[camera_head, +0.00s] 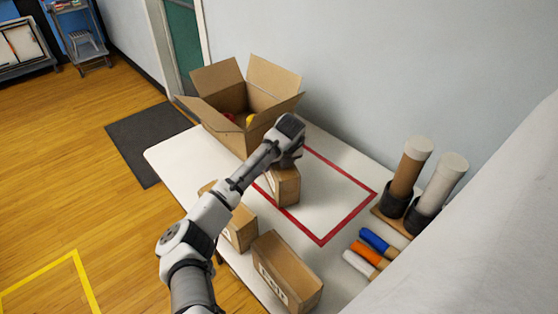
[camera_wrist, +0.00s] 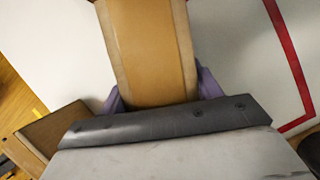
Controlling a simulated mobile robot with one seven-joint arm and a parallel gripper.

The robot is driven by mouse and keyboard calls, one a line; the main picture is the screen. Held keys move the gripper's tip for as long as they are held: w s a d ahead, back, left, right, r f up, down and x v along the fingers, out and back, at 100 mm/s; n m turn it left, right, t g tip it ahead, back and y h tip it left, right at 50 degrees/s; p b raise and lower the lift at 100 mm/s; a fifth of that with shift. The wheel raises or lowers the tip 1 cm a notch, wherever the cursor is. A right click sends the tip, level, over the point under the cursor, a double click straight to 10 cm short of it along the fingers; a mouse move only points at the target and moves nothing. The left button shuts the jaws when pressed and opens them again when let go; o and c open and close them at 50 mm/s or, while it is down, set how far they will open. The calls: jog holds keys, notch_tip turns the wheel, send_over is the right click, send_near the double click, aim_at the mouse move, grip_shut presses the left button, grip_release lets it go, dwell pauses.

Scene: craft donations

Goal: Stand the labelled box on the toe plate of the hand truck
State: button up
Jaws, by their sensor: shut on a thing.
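My gripper (camera_head: 289,160) is shut on a small brown cardboard box (camera_head: 287,188) at the red outline on the table. A pale label shows on the held box's left side, partly hidden by my arm. In the wrist view the held box (camera_wrist: 146,45) is between the purple-grey fingers (camera_wrist: 160,92), with its tan taped top facing the camera. I cannot tell whether its base touches the table. A larger brown box (camera_head: 290,268) with a printed white label stands at the table's front. The hand truck is not in view.
Another cardboard box (camera_head: 241,228) stands left of the held box, partly behind my arm. A large open carton (camera_head: 228,130) is at the table's back. The red-outlined area (camera_head: 325,195) is mostly clear.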

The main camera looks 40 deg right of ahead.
jog(key=shift+f, duration=0.2)
jog(key=o, duration=1.2)
jog(key=b+v, duration=0.2)
jog(key=v, duration=1)
jog(key=shift+r+b, duration=0.25)
jog(key=shift+b, duration=0.1)
